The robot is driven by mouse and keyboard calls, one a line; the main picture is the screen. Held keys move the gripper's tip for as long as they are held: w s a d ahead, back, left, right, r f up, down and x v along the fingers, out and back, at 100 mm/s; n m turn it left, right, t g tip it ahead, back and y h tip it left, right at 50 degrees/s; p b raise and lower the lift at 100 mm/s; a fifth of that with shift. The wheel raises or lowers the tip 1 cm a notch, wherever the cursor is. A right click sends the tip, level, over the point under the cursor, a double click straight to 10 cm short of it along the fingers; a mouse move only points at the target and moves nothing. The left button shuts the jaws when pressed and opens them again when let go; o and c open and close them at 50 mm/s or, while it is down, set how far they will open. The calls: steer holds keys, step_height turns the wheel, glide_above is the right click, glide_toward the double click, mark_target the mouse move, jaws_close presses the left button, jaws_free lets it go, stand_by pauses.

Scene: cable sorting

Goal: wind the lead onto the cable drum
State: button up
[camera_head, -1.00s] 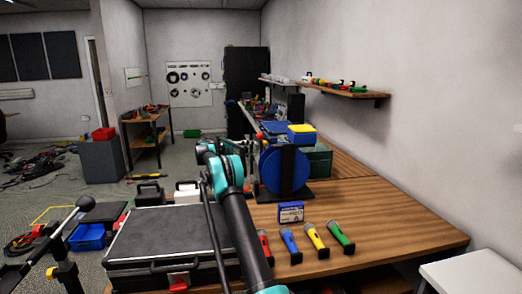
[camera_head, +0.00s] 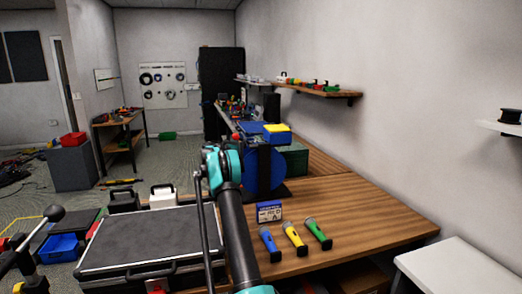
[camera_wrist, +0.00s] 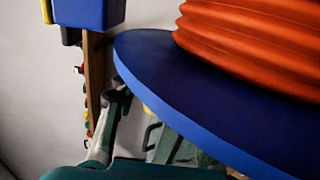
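The cable drum (camera_head: 265,170) stands on the table as a blue disc in a black stand, partly behind my arm. In the wrist view its blue flange (camera_wrist: 165,85) fills the right side, with orange ridged lead (camera_wrist: 255,45) wound on the core. No loose end of the lead shows. My gripper (camera_wrist: 118,128) is close beside the flange in the wrist view. One grey-green finger shows; the flange may hide the rest, and I cannot tell whether they touch. In the head view the gripper is hidden by my arm.
A black case (camera_head: 150,243) lies at the table's left front. A blue-yellow box (camera_head: 278,134) and dark green case (camera_head: 295,160) are behind. The table's right side is clear.

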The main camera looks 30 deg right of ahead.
steer(key=shift+x, duration=1.3)
steer(key=shift+c, duration=0.2)
jaws_close()
